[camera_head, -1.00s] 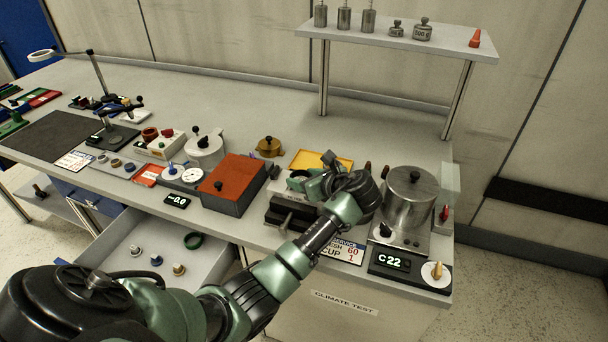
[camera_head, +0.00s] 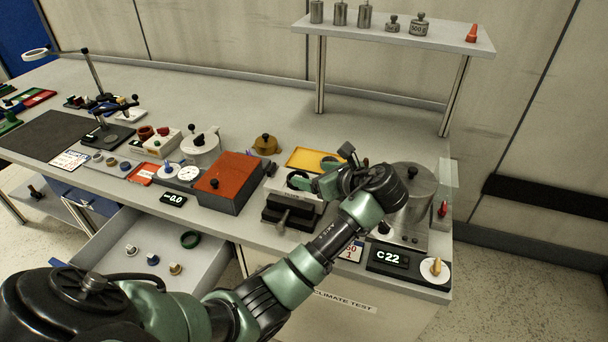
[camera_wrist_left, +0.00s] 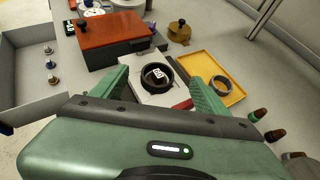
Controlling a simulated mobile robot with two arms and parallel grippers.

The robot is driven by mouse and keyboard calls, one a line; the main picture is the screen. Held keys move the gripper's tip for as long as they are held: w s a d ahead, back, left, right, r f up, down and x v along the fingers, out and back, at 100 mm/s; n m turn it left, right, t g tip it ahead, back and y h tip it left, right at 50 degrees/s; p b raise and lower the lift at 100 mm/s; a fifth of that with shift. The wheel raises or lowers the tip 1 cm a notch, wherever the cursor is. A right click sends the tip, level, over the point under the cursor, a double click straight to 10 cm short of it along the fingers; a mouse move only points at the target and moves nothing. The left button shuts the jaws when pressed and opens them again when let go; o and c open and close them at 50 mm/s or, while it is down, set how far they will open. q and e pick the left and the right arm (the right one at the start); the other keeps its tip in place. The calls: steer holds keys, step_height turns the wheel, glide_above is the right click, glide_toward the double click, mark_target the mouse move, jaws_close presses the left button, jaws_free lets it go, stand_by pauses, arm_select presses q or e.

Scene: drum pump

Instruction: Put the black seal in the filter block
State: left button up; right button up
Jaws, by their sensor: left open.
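The filter block (camera_head: 272,187) is a pale block on a dark base with a T-handle. In the wrist view its pale top (camera_wrist_left: 130,88) carries a thick black ring (camera_wrist_left: 157,76) with a small white lettered mark inside. A second dark ring (camera_wrist_left: 222,86) lies in the yellow tray to the right; I cannot tell for sure which ring is the black seal. My left gripper (camera_head: 314,172) is open above the block. In the wrist view its green fingers (camera_wrist_left: 158,84) stand apart on either side of the block's ring, holding nothing. My right gripper is out of view.
The yellow tray (camera_head: 299,156) sits behind the block. A red-topped box (camera_head: 228,172) stands left, a steel pot (camera_head: 415,190) right and a brass-coloured lidded pot (camera_head: 265,144) behind.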

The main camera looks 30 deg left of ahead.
arm_select(q)
steer(key=v, duration=0.5)
steer(key=shift+d+r, duration=0.1)
steer(key=shift+r, duration=0.05)
stand_by(0.3)
